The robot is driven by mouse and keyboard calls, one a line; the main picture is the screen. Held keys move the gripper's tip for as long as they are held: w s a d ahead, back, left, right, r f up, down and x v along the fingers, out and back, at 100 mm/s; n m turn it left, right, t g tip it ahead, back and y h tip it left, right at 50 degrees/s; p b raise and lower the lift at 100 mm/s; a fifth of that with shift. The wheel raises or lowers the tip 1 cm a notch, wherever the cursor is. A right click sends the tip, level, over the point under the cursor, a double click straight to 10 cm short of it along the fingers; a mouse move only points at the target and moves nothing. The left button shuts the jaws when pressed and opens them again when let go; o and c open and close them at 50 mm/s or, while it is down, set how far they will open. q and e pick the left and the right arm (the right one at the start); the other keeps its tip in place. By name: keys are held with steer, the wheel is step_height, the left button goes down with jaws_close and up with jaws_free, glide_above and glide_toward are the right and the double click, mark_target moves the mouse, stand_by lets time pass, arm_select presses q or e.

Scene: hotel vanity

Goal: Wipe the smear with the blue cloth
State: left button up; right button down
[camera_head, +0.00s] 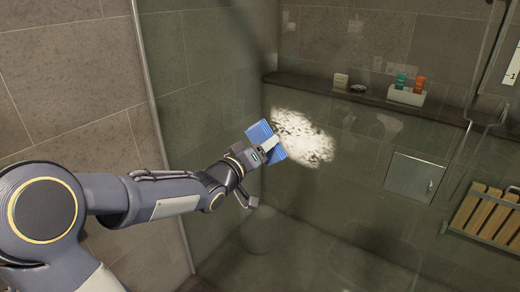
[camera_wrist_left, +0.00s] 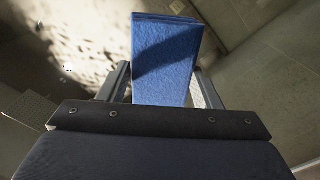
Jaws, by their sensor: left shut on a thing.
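The blue cloth (camera_head: 265,138) is a folded blue pad held in my left gripper (camera_head: 259,153), which is shut on it. In the left wrist view the cloth (camera_wrist_left: 165,60) stands out between the two fingers of the left gripper (camera_wrist_left: 168,85). The smear (camera_head: 303,138) is a whitish, speckled patch on the glass panel, just right of the cloth in the head view. It also shows in the left wrist view (camera_wrist_left: 75,35), left of the cloth. I cannot tell whether the cloth touches the glass. My right gripper is not in view.
Through the glass, a ledge (camera_head: 335,92) holds a small dish (camera_head: 358,88) and a white tray (camera_head: 406,97) with small bottles. A metal panel (camera_head: 414,177) and a slatted wooden seat (camera_head: 484,213) are at the right. A tiled wall (camera_head: 75,80) stands at the left.

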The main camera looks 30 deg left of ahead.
arm_select(q)
steer(key=shift+w+d, duration=0.1)
steer(key=shift+w, duration=0.5)
